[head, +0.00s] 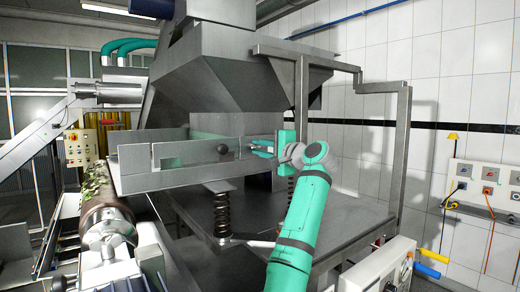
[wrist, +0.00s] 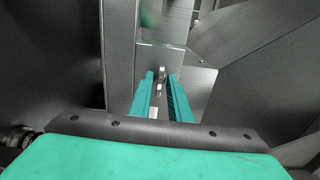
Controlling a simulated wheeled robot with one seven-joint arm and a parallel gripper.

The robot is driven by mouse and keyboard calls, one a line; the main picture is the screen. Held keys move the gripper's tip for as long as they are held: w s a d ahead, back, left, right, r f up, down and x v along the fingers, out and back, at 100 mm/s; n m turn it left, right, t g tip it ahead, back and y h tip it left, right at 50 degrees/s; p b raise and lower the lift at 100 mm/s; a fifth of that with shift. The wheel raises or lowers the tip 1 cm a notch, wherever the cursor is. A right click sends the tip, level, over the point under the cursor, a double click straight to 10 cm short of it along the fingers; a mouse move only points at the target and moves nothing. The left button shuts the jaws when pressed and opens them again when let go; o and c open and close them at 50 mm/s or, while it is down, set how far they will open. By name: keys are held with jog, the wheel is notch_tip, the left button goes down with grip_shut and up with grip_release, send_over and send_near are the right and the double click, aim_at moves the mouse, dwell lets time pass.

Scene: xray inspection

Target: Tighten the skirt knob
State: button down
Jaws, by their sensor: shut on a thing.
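The metal skirt (head: 188,163) is a grey box-like panel below the hopper in the head view. A dark round knob (head: 222,149) sits on its front face, left of my gripper and apart from it. My gripper (head: 254,147) is at the right part of the skirt, its teal fingers pointing left. In the wrist view my gripper (wrist: 160,76) has its two fingers around a small metal skirt knob (wrist: 161,83) and is shut on it. The fingers hide most of this knob in the head view.
The grey hopper (head: 235,85) hangs above the skirt. Coil springs (head: 222,212) stand beneath it on a metal deck (head: 340,218). A metal pipe frame (head: 398,150) rises right of my arm. A roller (head: 108,228) lies at the left.

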jog(key=shift+d+f, duration=0.1)
jog(key=c, duration=1.9)
grip_release()
jog(key=v, duration=1)
jog(key=shift+s+d, duration=0.2)
jog(key=shift+s, duration=0.15)
